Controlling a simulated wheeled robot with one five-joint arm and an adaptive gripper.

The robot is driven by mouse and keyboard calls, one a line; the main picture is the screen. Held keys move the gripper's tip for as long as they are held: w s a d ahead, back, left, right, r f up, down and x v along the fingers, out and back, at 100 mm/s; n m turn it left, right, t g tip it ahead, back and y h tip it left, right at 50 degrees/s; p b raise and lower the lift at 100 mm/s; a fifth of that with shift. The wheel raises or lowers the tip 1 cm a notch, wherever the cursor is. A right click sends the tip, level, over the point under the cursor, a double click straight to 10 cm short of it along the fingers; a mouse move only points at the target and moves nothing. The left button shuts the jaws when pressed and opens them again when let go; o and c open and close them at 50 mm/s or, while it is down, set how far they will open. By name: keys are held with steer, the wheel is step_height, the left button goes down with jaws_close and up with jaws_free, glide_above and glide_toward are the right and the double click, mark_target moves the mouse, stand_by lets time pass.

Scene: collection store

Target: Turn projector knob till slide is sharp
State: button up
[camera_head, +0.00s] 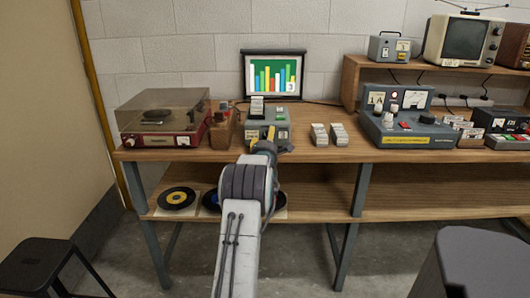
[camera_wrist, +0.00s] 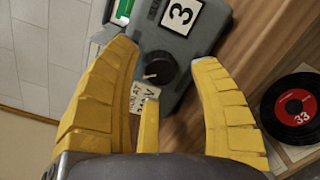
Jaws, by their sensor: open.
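The projector (camera_head: 283,124) is a grey-green box on the workbench, partly hidden by my gripper in the head view. In the wrist view the projector body (camera_wrist: 188,52) bears a white label with a 3. Its black round knob (camera_wrist: 160,68) has a light pointer mark. The slide (camera_head: 272,76) on the screen behind shows coloured bars and a 3; it is too small to judge its sharpness.
A record player (camera_head: 160,117) stands left on the bench (camera_head: 325,154). Small slide stacks (camera_head: 328,133) lie right of the projector. A grey control unit (camera_head: 405,125) and a television (camera_head: 464,42) are farther right. Records (camera_head: 177,198) lie on the lower shelf. Stools stand at both front corners.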

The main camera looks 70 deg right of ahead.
steer(key=v, duration=1)
steer(key=shift+a, duration=0.25)
stand_by(0.6)
